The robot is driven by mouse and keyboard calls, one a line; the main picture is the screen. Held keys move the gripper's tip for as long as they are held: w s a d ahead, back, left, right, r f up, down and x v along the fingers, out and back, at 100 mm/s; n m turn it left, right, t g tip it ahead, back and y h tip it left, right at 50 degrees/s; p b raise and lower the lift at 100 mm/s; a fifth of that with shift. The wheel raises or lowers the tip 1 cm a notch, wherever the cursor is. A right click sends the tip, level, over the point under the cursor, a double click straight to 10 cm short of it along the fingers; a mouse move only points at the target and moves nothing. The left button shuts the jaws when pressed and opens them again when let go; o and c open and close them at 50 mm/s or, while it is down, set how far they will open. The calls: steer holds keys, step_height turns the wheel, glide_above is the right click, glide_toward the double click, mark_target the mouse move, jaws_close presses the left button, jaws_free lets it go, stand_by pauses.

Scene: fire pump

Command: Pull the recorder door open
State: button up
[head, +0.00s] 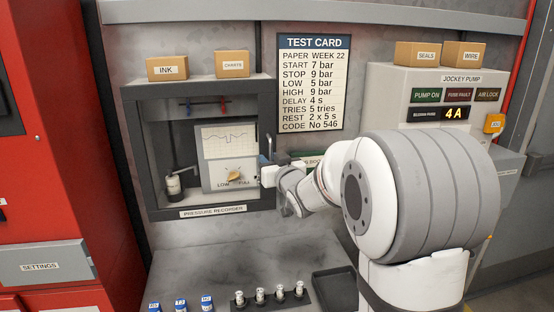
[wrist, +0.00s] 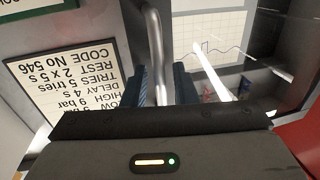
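The pressure recorder (head: 266,100) is a dark-framed box on the wall in the head view. Its glazed door looks closed over the chart panel (head: 228,140). The door glass (wrist: 222,70) shows a bright reflection in the wrist view. A metal bar handle (wrist: 154,45) stands on the door's edge; it shows in the head view as a thin bar (head: 269,146). My gripper (head: 266,160) is at the handle, on the right side of the recorder. In the wrist view, my gripper's blue fingers (wrist: 162,86) stand either side of the handle, seemingly with gaps. Firm contact is not visible.
Ink (head: 167,67) and charts (head: 232,63) boxes stand on the recorder. A test card (head: 312,85) hangs to the right, near my arm. The jockey pump panel (head: 455,95) is farther right. Small bottles (head: 270,294) and a dark tray (head: 335,289) lie on the bench below.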

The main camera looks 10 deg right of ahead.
jaws_close()
stand_by(0.3)
